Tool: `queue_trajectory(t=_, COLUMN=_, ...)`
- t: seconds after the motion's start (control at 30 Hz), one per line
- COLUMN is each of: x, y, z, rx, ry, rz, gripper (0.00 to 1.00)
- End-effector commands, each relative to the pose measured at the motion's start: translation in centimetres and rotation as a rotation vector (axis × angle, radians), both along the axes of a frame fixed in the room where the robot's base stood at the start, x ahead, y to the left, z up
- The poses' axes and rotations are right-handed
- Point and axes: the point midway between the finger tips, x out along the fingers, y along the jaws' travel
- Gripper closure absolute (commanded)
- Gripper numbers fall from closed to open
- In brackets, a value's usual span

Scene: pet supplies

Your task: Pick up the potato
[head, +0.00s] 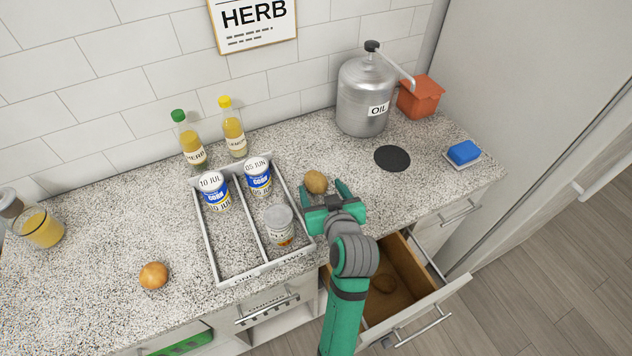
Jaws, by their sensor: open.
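A brown potato (316,182) lies on the speckled countertop, just right of the divided tray. My gripper (326,187) is open, with its green fingers reaching toward the back of the counter. The potato appears at or close to the left finger; the view does not show clearly whether it is between the fingers or touching one. My arm comes up from the bottom of the picture and hides part of the counter's front edge.
The two-part tray (228,232) holds three cans. A round orange-brown item (154,275) lies left. Two bottles (189,139) stand behind the tray. An oil canister (364,95), black disc (392,158) and blue sponge (463,152) are right. An open drawer (410,290) juts out below.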

Motion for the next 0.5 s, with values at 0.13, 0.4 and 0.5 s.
queue_trajectory(t=0.13, x=1.2, y=0.6, z=-0.5, rx=0.001, ry=0.0, rz=0.006, gripper=0.34)
queue_trajectory(t=0.4, x=4.3, y=1.4, z=-1.9, rx=0.0, ry=0.001, rz=0.008, gripper=0.34)
queue_trajectory(t=0.5, x=4.6, y=1.5, z=-2.0, rx=0.0, ry=-0.001, rz=0.008, gripper=0.34)
